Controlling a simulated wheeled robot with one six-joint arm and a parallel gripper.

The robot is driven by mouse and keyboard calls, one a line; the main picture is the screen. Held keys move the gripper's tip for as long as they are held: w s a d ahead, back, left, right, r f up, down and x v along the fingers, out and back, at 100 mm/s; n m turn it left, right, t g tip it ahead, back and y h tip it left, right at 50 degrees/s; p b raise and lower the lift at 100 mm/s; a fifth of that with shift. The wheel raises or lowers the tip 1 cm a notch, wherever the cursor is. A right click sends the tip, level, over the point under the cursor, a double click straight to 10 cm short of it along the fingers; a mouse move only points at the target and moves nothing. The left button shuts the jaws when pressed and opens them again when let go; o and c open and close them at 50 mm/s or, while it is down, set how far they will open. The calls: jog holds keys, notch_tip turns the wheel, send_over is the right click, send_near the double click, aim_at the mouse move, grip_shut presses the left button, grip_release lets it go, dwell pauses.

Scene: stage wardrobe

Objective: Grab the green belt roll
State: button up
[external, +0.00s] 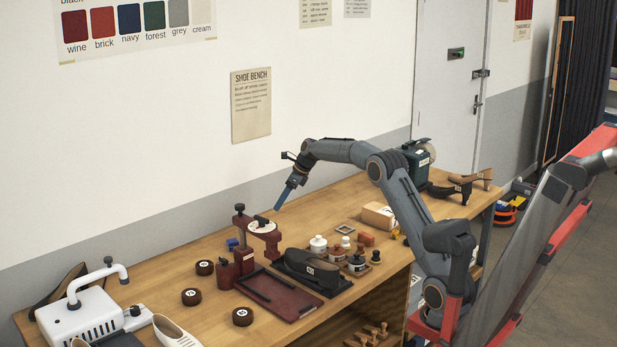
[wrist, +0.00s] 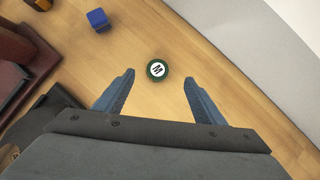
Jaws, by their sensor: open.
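The green belt roll (wrist: 157,79) shows in the wrist view as a small dark green disc with a white label and a black mark, lying on the wooden bench top. I cannot make it out in the external view. My gripper (wrist: 159,76) is open, with its blue fingers on either side of the roll in the picture and nothing held. In the external view my gripper (external: 284,197) points down above the back of the bench, near the red press, clear of the bench top.
A blue block (wrist: 97,19) lies on the bench left of the roll. The dark red press (external: 243,240) stands close to my gripper. Brown rolls (external: 205,267), a dark red tray (external: 280,298) and white and dark bottles (external: 318,244) share the bench (external: 165,262). The wall (external: 180,170) is behind.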

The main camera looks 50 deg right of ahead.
jog(key=x, duration=0.4)
jog(key=s+x, duration=0.1)
jog(key=x, duration=0.3)
jog(key=s+d+f+p+x, duration=0.1)
jog(key=x, duration=0.3)
jog(key=shift+w+f, duration=0.1)
jog(key=shift+f, duration=0.05)
jog(key=shift+c, duration=0.3)
jog(key=c, duration=1.1)
jog(key=shift+c, duration=0.2)
